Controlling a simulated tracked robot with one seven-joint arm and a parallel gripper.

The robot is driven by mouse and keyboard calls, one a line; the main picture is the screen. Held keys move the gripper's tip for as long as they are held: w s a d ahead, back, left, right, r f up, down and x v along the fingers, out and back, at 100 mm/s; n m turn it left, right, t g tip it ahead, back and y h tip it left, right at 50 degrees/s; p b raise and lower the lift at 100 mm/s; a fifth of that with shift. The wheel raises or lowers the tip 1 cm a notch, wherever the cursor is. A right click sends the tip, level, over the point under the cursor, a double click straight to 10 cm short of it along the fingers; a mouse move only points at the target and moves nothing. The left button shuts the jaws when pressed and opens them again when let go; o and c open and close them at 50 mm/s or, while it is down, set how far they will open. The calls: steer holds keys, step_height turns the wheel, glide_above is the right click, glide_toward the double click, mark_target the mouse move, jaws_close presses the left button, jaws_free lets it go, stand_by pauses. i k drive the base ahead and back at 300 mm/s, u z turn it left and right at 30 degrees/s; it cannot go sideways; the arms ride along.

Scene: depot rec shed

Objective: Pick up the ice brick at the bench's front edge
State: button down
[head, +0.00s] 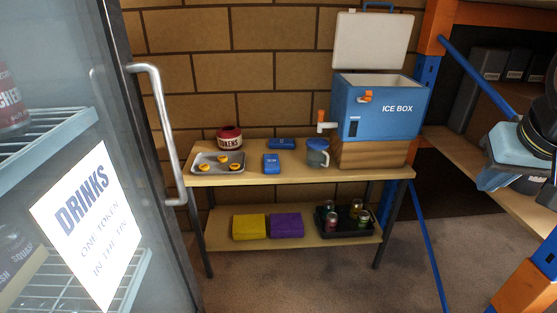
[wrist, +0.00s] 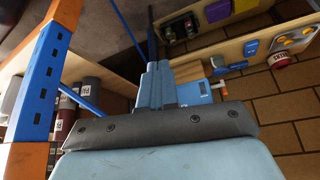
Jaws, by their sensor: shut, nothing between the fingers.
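The ice brick (head: 271,163) at the bench's front edge is a small blue block with a pale label, lying flat between a metal tray and a grey-blue jug. It also shows in the wrist view (wrist: 250,47). The wooden bench top (head: 345,173) carries both. My gripper (wrist: 152,68) shows in the wrist view with its blue fingers shut and empty. It is well away from the bench, off to the right side in the head view.
A tray (head: 205,169) with orange round pieces and a red tin (head: 229,138) stand left. The jug (head: 317,153) and open ice box (head: 390,112) stand right. An orange-and-blue rack (head: 428,60) is at right; a glass-door fridge (head: 150,110) is at left.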

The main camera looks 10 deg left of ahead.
mark_target(270, 161)
steer(key=u, duration=0.45)
steer(key=i, duration=1.1)
steer(key=z, duration=0.35)
